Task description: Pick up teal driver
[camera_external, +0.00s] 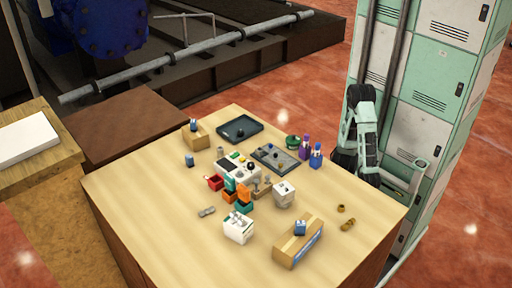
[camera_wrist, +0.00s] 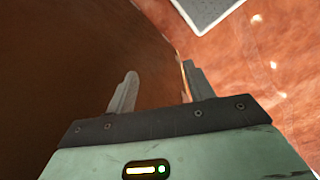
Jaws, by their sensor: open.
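Small teal and orange pieces stand mid-table in the external view, with a teal piece (camera_external: 230,184) beside a white device and another teal piece (camera_external: 244,205) just nearer the camera. They are too small to tell which is the teal driver. My gripper (camera_wrist: 160,72) is open in the wrist view, with nothing between its two grey fingers. My arm is folded at the table's right edge in the external view, well apart from the teal pieces. The wrist view shows no teal driver.
The wooden table (camera_external: 135,198) holds a dark tray (camera_external: 239,129), a grey board, a white device, a red bin (camera_external: 215,183), white containers, purple and blue bottles (camera_external: 316,157), and a cardboard box (camera_external: 297,245). Lockers (camera_external: 440,95) stand behind my arm. The table's left front is clear.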

